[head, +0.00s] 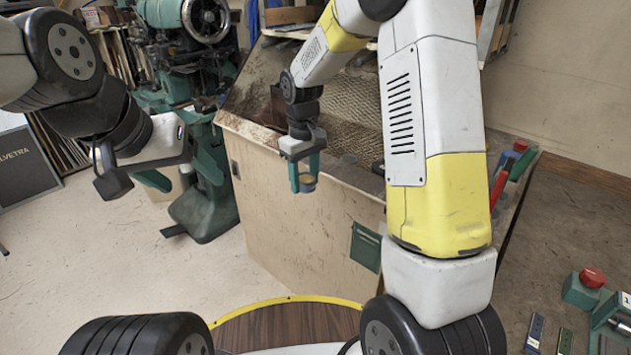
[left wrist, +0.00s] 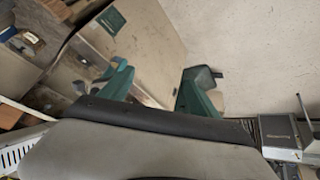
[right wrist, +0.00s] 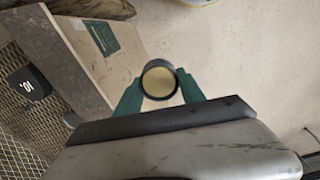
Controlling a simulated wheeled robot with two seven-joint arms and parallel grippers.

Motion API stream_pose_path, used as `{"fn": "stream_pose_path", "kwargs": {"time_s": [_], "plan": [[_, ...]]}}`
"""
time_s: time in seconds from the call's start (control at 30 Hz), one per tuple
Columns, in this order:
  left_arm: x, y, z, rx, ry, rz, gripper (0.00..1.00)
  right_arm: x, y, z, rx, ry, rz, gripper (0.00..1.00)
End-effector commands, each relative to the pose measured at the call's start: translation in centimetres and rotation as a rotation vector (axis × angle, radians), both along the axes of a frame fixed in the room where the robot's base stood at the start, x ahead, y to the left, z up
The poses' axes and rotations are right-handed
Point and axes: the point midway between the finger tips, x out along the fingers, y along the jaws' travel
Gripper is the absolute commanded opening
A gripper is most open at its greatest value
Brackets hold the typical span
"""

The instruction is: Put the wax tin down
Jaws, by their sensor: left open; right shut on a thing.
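The wax tin (right wrist: 159,82) is a small round tin with a pale yellow face and a dark rim. My right gripper (right wrist: 160,90) is shut on it, with a teal finger on each side. In the head view the tin (head: 308,182) is held in the air at the front edge of the wooden bench (head: 300,205). In the right wrist view, floor shows beyond the tin and the bench lies to its left. My left gripper (head: 140,182) is open and empty, left of the bench; its spread teal fingers show in the left wrist view (left wrist: 155,88).
The bench top has a mesh-lined recess (head: 335,100). A dark block marked 10 (right wrist: 30,83) lies on mesh. Red and green tools (head: 510,175) sit at the bench's right end. A green machine (head: 205,165) stands back left. The floor at left (head: 110,265) is clear.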

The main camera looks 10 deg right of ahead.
Motion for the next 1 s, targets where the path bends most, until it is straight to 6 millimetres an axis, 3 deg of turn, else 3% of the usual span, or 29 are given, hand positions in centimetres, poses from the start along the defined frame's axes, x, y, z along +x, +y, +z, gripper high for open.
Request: {"fn": "stream_pose_path", "kwargs": {"time_s": [0.2, 0.33, 0.53, 0.67, 0.83, 1.0], "plan": [[0.1, 0.1, 0.0, 0.002, -0.002, 0.002, 0.72, 0.7, 1.8, 1.8, 0.000, 0.000, 0.108, 0.05], [1.8, 1.2, -0.5, 0.044, -0.028, 0.018, 0.72, 0.8, 2.0, 2.0, 0.000, 0.000, 0.122, 0.05], [8.8, 4.9, -1.9, 0.217, -0.165, 0.015, 0.72, 0.8, 2.0, 2.0, 0.000, 0.000, 0.121, 0.05], [13.8, 5.9, -3.2, 0.308, -0.283, -0.067, 0.72, 0.8, 1.9, 2.0, 0.000, 0.000, 0.120, 0.05], [18.4, 3.9, -6.0, 0.320, -0.423, -0.258, 0.72, 0.8, 1.9, 2.0, 0.000, 0.000, 0.120, 0.05], [19.6, -0.6, -9.5, 0.193, -0.528, -0.484, 0.72, 0.8, 1.9, 2.0, 0.000, 0.000, 0.119, 0.05]]}}
